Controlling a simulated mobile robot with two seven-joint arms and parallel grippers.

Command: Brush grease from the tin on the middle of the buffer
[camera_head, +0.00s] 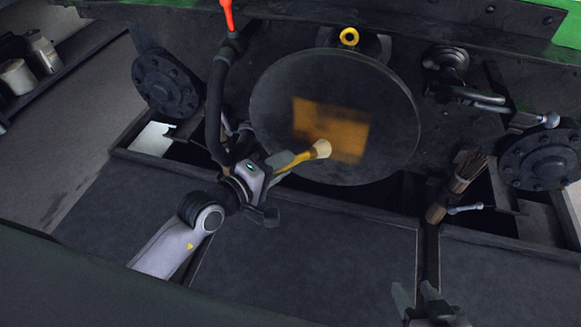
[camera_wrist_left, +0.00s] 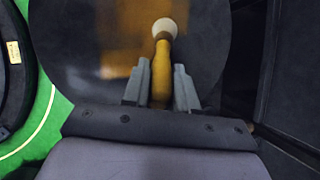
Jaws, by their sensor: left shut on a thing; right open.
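My left gripper (camera_head: 284,163) is shut on the yellow handle of a brush (camera_head: 321,149) with a pale round head. In the left wrist view the brush (camera_wrist_left: 165,30) stands straight out between the fingers (camera_wrist_left: 158,78). The buffer (camera_head: 388,103) is a large dark round disc; it fills the back of the left wrist view (camera_wrist_left: 90,40). An amber patch of grease lies across its middle. The brush head overlaps the patch; I cannot tell whether it touches. My right gripper (camera_head: 425,297) is open and empty at the bottom edge. I cannot identify the grease tin.
Pale cans (camera_head: 17,77) stand on a shelf at the left. A hose with a red top (camera_head: 227,15) hangs beside the buffer. Smaller bolted discs (camera_head: 165,83) flank it. A coupling (camera_head: 447,64) and a frayed brown bundle (camera_head: 467,168) are at the right. The floor below is clear.

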